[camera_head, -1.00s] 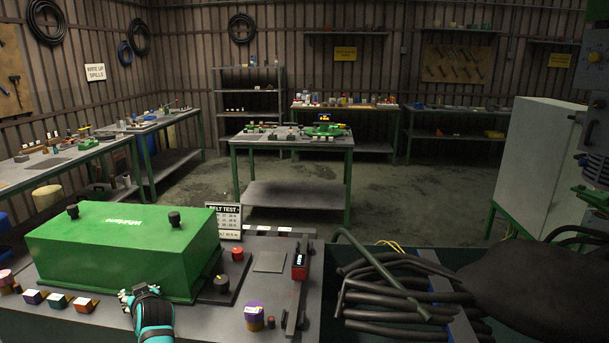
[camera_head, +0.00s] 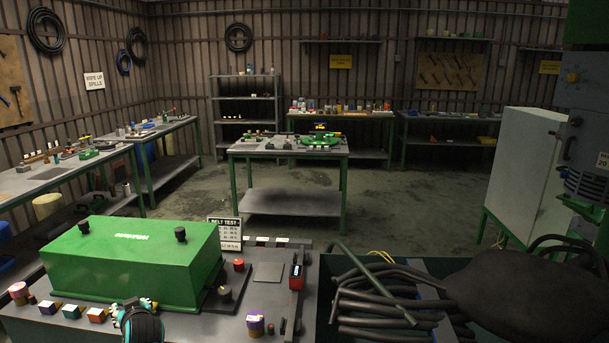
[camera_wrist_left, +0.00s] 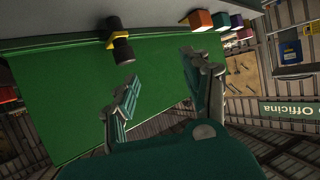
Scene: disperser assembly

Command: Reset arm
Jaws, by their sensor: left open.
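My left gripper (camera_head: 135,305) is at the near edge of the bench, in front of the green box (camera_head: 145,265). In the left wrist view its two fingers (camera_wrist_left: 158,82) are spread apart with nothing between them. The green box's flat green face (camera_wrist_left: 70,85) fills much of that view behind the fingers, along with a black knob (camera_wrist_left: 122,52). I cannot tell whether the fingers touch the box. My right gripper is not in view.
Small coloured blocks (camera_head: 72,311) stand along the bench's front left. A purple-and-yellow cylinder (camera_head: 255,325) and a red-black device (camera_head: 296,275) are to the right. A bin of black hoses (camera_head: 390,300) stands beside the bench. Open floor (camera_head: 400,190) lies beyond.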

